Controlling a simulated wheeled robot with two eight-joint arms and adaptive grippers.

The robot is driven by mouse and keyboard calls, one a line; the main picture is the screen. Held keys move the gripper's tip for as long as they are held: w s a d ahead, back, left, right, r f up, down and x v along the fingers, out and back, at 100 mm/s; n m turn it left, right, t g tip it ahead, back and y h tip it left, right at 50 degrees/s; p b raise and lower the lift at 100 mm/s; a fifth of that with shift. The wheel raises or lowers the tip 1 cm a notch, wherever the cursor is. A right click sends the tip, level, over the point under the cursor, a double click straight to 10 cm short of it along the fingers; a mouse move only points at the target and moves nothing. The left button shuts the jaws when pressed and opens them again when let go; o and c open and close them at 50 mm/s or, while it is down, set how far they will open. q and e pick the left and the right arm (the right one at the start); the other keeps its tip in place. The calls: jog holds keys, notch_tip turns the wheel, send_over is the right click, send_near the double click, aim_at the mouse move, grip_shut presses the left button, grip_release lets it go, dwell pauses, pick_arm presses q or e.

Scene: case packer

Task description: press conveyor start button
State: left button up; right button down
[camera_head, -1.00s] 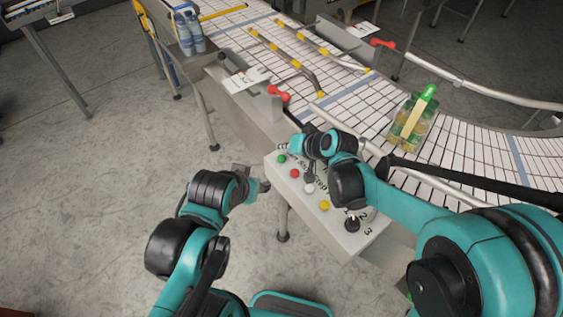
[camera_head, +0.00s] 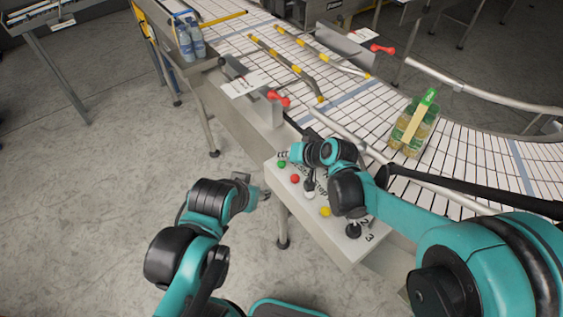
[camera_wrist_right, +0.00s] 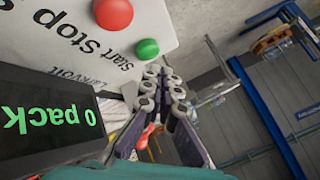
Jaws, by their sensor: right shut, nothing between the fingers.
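The green start button (camera_head: 281,164) is at the far left end of the grey control panel (camera_head: 343,241), near the red stop button (camera_head: 295,179). In the right wrist view the green button (camera_wrist_right: 147,49) is beside the red button (camera_wrist_right: 113,12), with "Start Stop" lettering. My right gripper (camera_wrist_right: 162,72) is shut and empty. Its tips appear just below the green button in that view; I cannot tell whether they touch. In the head view its fingers are largely hidden by my right wrist. My left gripper (camera_head: 254,188) is left of the panel, its jaw state unclear.
White (camera_head: 309,195) and yellow (camera_head: 325,211) buttons and a black knob (camera_head: 353,230) are on the panel. A black display (camera_wrist_right: 50,122) reads "0 pack". The conveyor (camera_head: 465,150) carries a bottle pack (camera_head: 413,127). Blue bottles (camera_head: 189,39) stand at the back left.

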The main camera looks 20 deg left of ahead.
dwell(0.6)
jog(key=shift+f+b, duration=0.45)
